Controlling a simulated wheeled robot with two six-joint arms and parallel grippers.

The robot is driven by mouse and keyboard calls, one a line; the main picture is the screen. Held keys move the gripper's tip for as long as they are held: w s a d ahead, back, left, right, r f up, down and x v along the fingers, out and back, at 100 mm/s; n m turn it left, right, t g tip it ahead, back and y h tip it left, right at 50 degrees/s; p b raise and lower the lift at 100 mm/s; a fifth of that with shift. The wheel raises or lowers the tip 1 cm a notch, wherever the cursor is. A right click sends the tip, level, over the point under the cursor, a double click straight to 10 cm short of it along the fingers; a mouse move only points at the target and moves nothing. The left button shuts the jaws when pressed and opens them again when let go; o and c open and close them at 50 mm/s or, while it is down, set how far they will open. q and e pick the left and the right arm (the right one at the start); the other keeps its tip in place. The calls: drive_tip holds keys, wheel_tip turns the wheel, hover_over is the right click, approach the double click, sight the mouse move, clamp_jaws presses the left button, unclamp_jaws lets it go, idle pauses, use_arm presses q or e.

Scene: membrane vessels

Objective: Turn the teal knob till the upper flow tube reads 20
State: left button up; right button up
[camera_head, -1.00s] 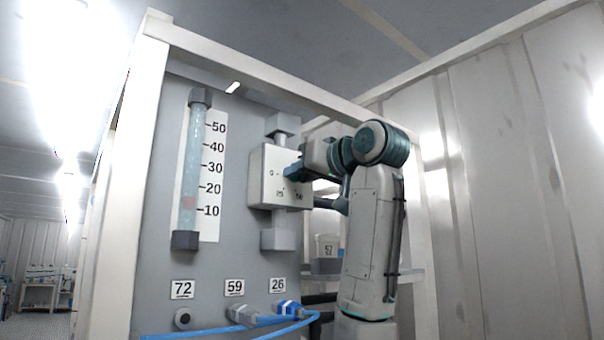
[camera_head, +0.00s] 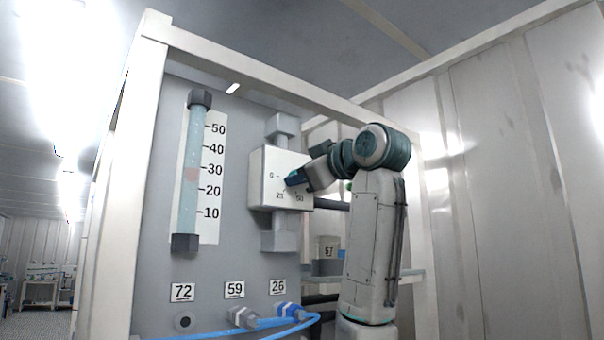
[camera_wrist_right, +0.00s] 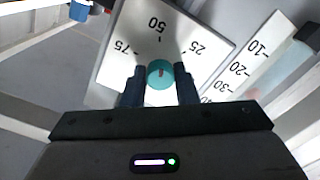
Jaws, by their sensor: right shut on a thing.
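The flow tube (camera_head: 187,140) is a clear upright tube with dark end caps, beside a white scale (camera_head: 212,225) marked 10 to 50. Its reddish float (camera_head: 191,174) sits a little below the 30 mark. The teal knob (camera_wrist_right: 160,73) is on the face of a white valve box (camera_head: 264,165) with a dial of numbers. My right gripper (camera_wrist_right: 160,82) is shut on the knob, one dark finger on either side. In the head view the gripper (camera_head: 293,179) covers most of the knob. My left gripper is not in view.
Labels 72, 59 and 26 mark ports low on the grey panel (camera_head: 228,262), with blue hoses (camera_head: 255,323) at two of them. A white frame post (camera_head: 140,150) stands left of the panel. A shelf with a labelled bin (camera_head: 327,247) is behind my right arm.

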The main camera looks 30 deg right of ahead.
drive_tip(key=shift+n+p, duration=0.75)
drive_tip(key=shift+n, duration=2.25)
drive_tip(key=o, duration=1)
drive_tip(key=shift+s, duration=0.1)
